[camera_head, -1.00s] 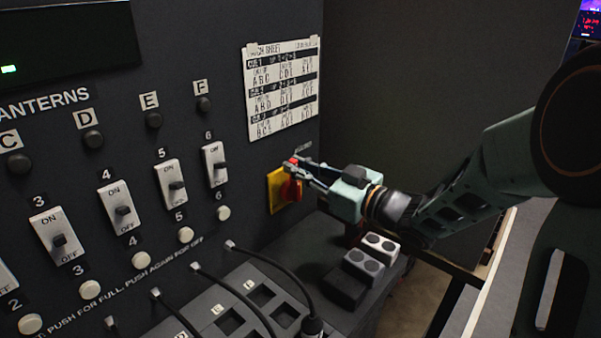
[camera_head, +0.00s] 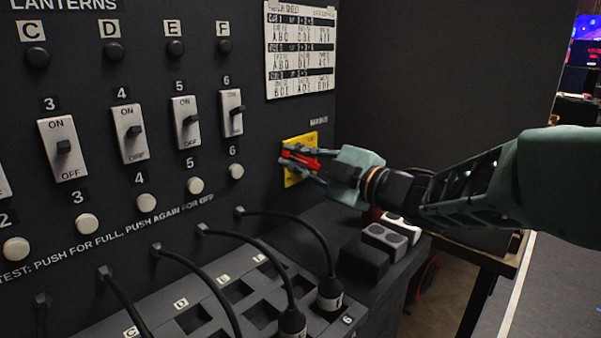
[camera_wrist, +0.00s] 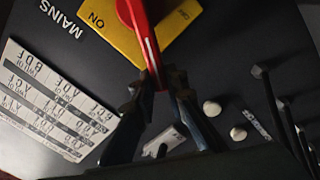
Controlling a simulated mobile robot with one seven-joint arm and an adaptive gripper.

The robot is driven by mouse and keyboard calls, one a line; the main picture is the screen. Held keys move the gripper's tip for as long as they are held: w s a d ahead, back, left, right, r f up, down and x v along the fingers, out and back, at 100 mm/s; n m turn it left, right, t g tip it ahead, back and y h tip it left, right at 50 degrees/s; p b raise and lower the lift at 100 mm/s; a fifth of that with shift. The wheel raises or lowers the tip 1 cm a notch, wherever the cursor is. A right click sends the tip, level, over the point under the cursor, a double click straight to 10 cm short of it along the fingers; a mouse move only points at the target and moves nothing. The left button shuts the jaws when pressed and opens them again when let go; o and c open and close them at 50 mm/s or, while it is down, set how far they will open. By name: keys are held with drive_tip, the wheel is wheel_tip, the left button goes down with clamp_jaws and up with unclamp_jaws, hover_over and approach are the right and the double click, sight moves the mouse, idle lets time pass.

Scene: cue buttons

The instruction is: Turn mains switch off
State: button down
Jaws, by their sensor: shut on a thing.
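The mains switch is a yellow plate (camera_head: 312,139) with a red rotary handle (camera_head: 303,161), at the right end of the dark panel. In the wrist view the yellow plate (camera_wrist: 181,22) carries an "ON" mark, and the red handle (camera_wrist: 139,25) has a white line along it. My gripper (camera_head: 300,160) is at the switch with its fingers on the red handle. In the wrist view my gripper (camera_wrist: 161,82) is closed about the handle's near end. The fingers hide part of the handle, and the "OFF" mark cannot be read.
A patch sheet (camera_head: 300,50) hangs above the switch. Rocker switches (camera_head: 232,113) and round buttons (camera_head: 236,171) line the panel to the left. Black cables (camera_head: 318,250) arch over a socket box below.

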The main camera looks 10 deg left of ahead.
drive_tip(key=f+n+b, duration=0.1)
drive_tip(key=b, duration=0.1)
drive_tip(key=f+n+b, duration=0.1)
drive_tip(key=b, duration=0.1)
drive_tip(key=s+f+n+b, duration=0.1)
drive_tip(key=n+b, duration=0.1)
drive_tip(key=shift+a+f, duration=0.25)
drive_tip(key=shift+a, duration=0.05)
drive_tip(key=f+n+b, duration=0.1)
drive_tip(key=n+b, duration=0.1)
drive_tip(key=b, duration=0.1)
drive_tip(key=c, duration=1.9)
unclamp_jaws()
drive_tip(key=shift+c, duration=0.2)
drive_tip(key=shift+r, duration=0.15)
wheel_tip(320, 180, up, 10)
drive_tip(key=shift+s+r, duration=0.1)
drive_tip(key=shift+c, duration=0.4)
